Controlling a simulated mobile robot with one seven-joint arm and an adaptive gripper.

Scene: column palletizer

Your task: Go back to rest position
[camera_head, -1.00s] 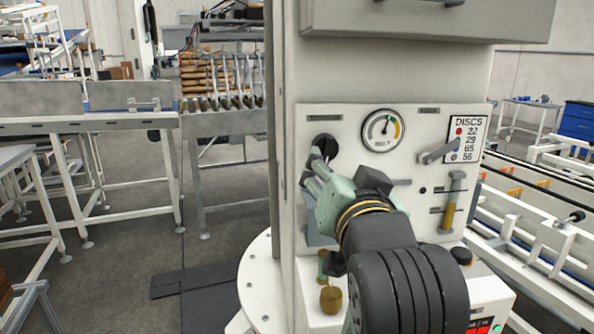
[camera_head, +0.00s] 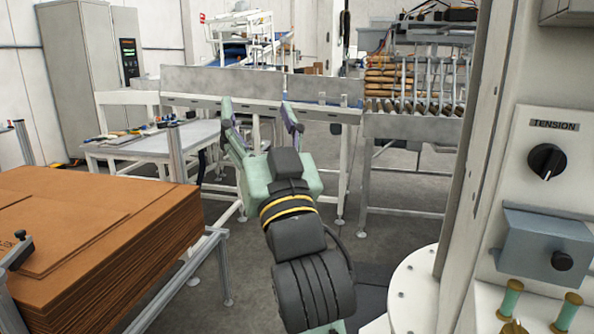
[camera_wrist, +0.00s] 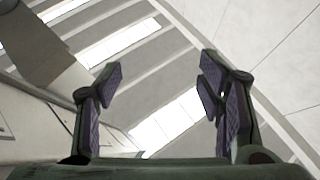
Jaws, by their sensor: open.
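My gripper (camera_head: 262,122) is in the middle of the head view, with its two fingers spread wide and nothing between them. It points up and away from me, in free air in front of the grey-walled conveyor. In the wrist view my gripper (camera_wrist: 162,95) also shows its purple-padded fingers apart and empty, with ceiling beams and bright roof panels behind.
A stack of brown cardboard sheets (camera_head: 90,235) is at the left. The white column machine (camera_head: 530,90) with a tension knob (camera_head: 547,161) and a blue-grey box (camera_head: 545,246) stands close on the right. A workbench (camera_head: 150,145) and a conveyor (camera_head: 230,88) are behind. Open floor lies between.

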